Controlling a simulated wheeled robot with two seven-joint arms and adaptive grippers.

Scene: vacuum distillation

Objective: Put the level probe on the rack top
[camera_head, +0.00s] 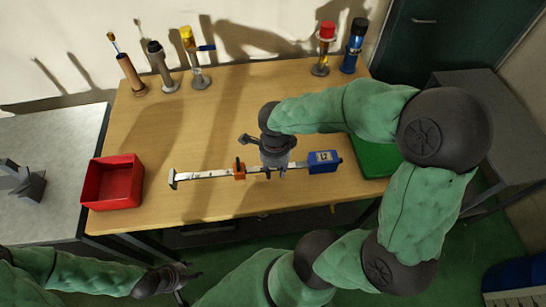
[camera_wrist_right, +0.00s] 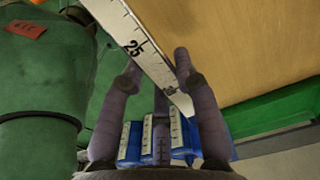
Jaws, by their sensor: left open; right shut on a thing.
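The level probe appears to be a long white scale (camera_head: 205,174) with an orange slider (camera_head: 239,171) and a blue box (camera_head: 323,161) toward its right end. It lies across the front part of the wooden table, or just above it; I cannot tell which. My right gripper (camera_head: 275,174) is shut on the scale between slider and box. In the right wrist view, the numbered scale (camera_wrist_right: 135,38) passes between the fingers of this gripper (camera_wrist_right: 157,65). My left gripper (camera_head: 190,273) is open and empty below the table's front edge. I cannot identify the rack top with certainty.
A red bin (camera_head: 113,182) stands at the table's left. Several upright tools line the back, including a yellow-topped one (camera_head: 195,60) and a blue one (camera_head: 353,47). A green panel (camera_head: 372,155) lies at right, near a dark grey surface (camera_head: 480,95). The table (camera_head: 235,100) is clear mid-back.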

